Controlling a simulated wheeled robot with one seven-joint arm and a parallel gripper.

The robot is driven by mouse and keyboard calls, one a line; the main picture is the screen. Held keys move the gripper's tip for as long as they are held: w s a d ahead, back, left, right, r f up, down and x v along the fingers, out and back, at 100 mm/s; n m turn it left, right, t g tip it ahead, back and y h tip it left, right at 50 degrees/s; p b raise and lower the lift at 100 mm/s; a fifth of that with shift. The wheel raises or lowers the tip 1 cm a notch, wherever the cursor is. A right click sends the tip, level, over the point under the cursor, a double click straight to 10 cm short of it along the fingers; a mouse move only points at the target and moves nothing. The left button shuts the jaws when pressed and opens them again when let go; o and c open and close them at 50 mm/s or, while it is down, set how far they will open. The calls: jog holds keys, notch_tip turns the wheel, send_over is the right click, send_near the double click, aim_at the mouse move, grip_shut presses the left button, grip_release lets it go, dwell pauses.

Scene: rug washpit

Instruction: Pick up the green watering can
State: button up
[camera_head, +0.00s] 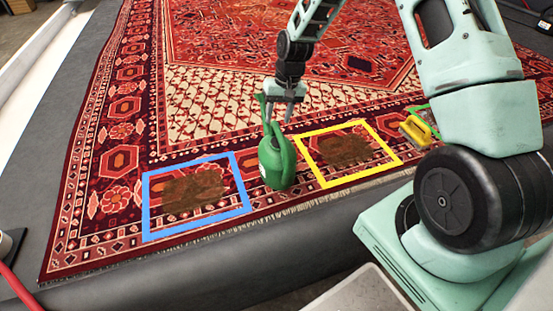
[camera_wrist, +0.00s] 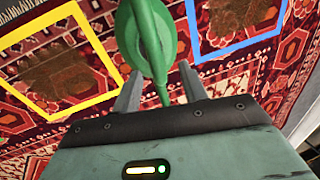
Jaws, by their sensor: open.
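The green watering can (camera_head: 277,165) stands on the patterned rug between the blue frame and the yellow frame. Its body is rounded, with a slim green part rising toward my gripper. My gripper (camera_head: 279,116) is open, pointing down at the top of the can. In the wrist view the can (camera_wrist: 146,38) shows beyond and partly between the two fingers of my gripper (camera_wrist: 157,88). A thin green part of the can runs down between the fingers. I cannot tell whether the fingers touch it.
The rug (camera_head: 118,160) has a blue frame (camera_head: 146,205) and a yellow frame (camera_head: 310,166), each around a brown stain. A yellow-handled brush (camera_head: 415,131) lies at the right, near a partly hidden green frame. A red hose (camera_head: 18,288) runs at the lower left.

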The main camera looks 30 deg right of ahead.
aim_at(277, 125)
jog(key=f, duration=0.1)
jog(key=f+b, duration=0.1)
jog(key=f, duration=0.1)
jog(key=f+b, duration=0.1)
jog(key=f, duration=0.1)
jog(key=shift+w+a+f, duration=0.15)
jog(key=shift+a+f, duration=0.05)
jog(key=shift+a, duration=0.05)
jog(key=shift+r, duration=0.1)
grip_shut()
